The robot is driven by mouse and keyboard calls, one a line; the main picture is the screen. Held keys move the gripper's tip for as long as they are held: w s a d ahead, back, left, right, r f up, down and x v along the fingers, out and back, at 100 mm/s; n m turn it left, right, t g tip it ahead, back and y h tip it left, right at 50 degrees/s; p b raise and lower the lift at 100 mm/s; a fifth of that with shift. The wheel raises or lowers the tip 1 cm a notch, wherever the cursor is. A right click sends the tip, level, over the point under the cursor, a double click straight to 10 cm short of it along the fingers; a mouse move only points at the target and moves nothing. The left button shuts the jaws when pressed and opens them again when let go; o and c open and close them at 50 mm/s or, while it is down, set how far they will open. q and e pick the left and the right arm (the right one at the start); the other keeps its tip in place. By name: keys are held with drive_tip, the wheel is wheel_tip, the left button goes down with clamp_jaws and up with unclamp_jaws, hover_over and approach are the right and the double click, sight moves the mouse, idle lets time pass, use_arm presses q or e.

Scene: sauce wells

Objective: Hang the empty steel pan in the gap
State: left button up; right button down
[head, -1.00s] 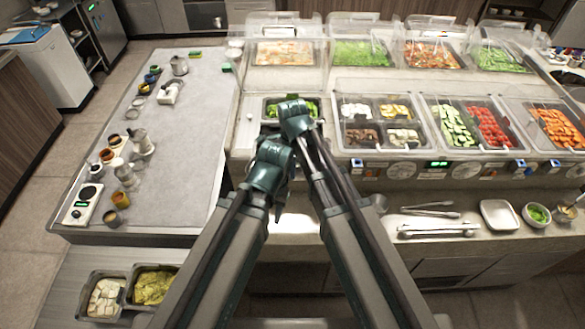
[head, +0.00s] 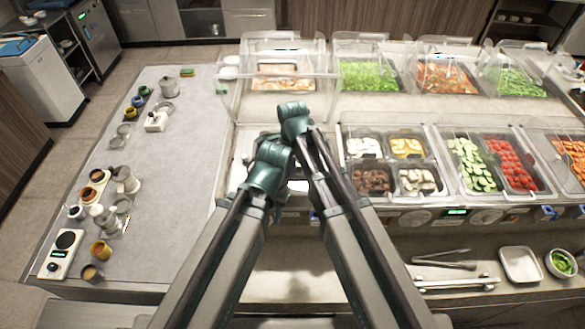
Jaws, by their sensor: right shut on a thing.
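My right arm ends at a teal wrist (head: 295,118), the upper one, over the left end of the serving counter. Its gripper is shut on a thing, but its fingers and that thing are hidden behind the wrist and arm. My left wrist (head: 268,165) is just below and left of it. Its fingers are hidden too, so I cannot tell how they stand. I cannot make out the empty steel pan. The gap is not clearly visible; my arms cover most of the leftmost well area (head: 243,150).
Filled pans with mushrooms (head: 373,182), cucumber (head: 470,160) and tomato (head: 510,165) sit right of my arms. Clear guards (head: 285,62) stand behind. Tongs (head: 455,283), a white tray (head: 520,264) and a bowl (head: 560,263) lie in front. Cups and jugs line the grey left counter (head: 175,215).

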sight(292, 198)
drive_tip(key=shift+s, duration=0.2)
drive_tip(key=shift+w+f+b, duration=0.15)
drive_tip(key=shift+f+b, duration=0.5)
drive_tip(key=shift+b, duration=0.05)
wheel_tip(292, 198, down, 9)
drive_tip(key=b, duration=0.9)
drive_tip(key=shift+f, duration=0.2)
drive_tip(key=shift+f+b, duration=0.25)
drive_tip(key=shift+b, duration=0.25)
drive_tip(key=shift+s+f+b, duration=0.2)
drive_tip(key=shift+s+b, duration=0.15)
drive_tip(key=shift+s, duration=0.15)
drive_tip(key=c, duration=0.7)
unclamp_jaws()
drive_tip(key=shift+s, duration=0.1)
drive_tip(key=shift+w+r+p, duration=0.2)
drive_tip(key=shift+r+p, duration=0.2)
drive_tip(key=shift+p, duration=0.15)
wheel_tip(292, 198, up, 14)
drive_tip(key=p, duration=1.3)
drive_tip(key=shift+s+f, duration=0.1)
drive_tip(key=shift+f, duration=0.1)
